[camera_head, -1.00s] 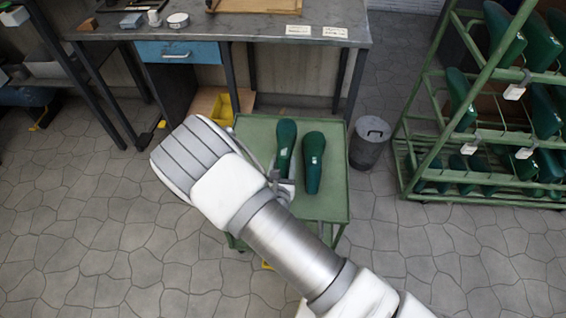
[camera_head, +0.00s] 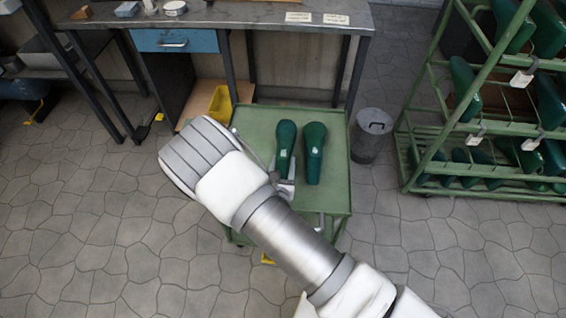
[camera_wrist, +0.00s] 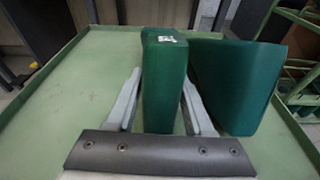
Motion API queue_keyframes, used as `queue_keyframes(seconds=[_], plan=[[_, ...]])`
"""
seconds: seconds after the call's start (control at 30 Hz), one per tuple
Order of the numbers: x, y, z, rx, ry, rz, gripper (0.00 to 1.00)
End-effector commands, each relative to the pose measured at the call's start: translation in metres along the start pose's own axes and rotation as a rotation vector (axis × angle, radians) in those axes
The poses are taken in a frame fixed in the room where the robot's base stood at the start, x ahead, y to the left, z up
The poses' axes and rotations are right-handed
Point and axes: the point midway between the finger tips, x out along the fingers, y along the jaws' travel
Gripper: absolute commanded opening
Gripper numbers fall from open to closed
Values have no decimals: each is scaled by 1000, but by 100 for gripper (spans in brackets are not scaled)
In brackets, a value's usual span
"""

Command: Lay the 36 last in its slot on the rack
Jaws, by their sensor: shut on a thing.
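Two dark green shoe lasts rest on the green trolley top (camera_head: 333,190). My gripper (camera_head: 285,184) is at the near end of the left last (camera_head: 285,140). In the wrist view the gripper (camera_wrist: 160,105) has one finger on each side of this last (camera_wrist: 163,85) and is shut on it. The right last (camera_head: 314,150) stands close beside it, apart from the fingers; it also shows in the wrist view (camera_wrist: 232,85). Each last has a small white label, too small to read. The green rack (camera_head: 415,165) stands at the right, with several green lasts on its tiers.
A grey bin (camera_head: 370,140) stands between trolley and rack. A workbench (camera_head: 240,17) with a blue drawer (camera_head: 175,41) is behind the trolley. A yellow bin (camera_head: 220,103) sits under the bench. Paved floor is open left of the trolley and before the rack.

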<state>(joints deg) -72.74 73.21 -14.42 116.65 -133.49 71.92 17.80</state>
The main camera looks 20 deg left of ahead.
Motion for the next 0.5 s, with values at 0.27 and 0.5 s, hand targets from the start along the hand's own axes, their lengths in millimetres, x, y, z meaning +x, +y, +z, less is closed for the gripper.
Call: queue_keyframes(seconds=[0.27,0.5], plan=[[1,0,-1,1,-3,0,0],[1,0,-3,1,-3,0,0]])
